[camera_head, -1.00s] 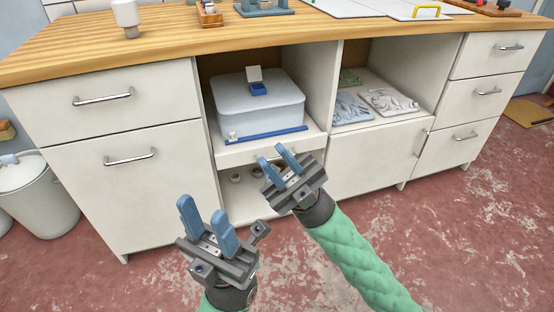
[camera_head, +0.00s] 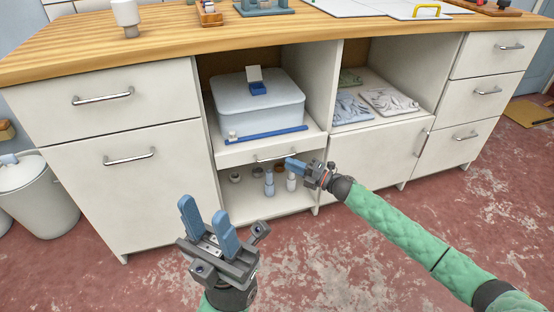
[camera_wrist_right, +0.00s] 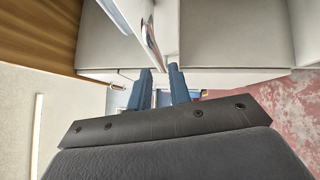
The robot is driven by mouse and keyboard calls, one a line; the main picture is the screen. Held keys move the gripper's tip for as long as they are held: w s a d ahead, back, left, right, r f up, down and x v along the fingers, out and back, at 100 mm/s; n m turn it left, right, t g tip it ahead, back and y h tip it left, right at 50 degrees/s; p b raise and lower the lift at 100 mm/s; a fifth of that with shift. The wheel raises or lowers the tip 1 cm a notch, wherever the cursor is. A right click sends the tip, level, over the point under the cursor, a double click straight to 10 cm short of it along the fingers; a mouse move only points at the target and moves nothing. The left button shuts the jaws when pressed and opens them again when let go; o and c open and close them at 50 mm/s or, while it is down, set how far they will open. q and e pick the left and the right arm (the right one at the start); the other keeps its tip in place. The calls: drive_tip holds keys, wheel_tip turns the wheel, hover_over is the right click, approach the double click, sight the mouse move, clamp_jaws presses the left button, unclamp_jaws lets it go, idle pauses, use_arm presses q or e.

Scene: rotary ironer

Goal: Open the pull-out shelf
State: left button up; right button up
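The pull-out shelf (camera_head: 235,153) is a white board with a front edge and a bar handle (camera_head: 276,156), under the grey lidded box in the open middle bay. It looks pushed in, level with the cabinet front. My right gripper (camera_head: 291,163) is at the right end of the handle. In the right wrist view, the handle (camera_wrist_right: 152,42) runs down toward the gap between the two blue fingers (camera_wrist_right: 160,71), which are apart. I cannot tell whether they touch it. My left gripper (camera_head: 204,216) is open and empty in front of the cabinet, lower left.
The grey box (camera_head: 258,102) with a blue latch rests on the shelf. Small bottles (camera_head: 269,184) stand in the compartment below. Drawers (camera_head: 103,98) flank the bay on the left, and a cabinet door (camera_head: 375,160) is on the right. The floor in front is clear.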

sight(277, 158)
drive_tip(key=shift+b+x, duration=0.5)
drive_tip(key=shift+x, duration=2.6)
drive_tip(key=shift+s+r, duration=0.1)
clamp_jaws()
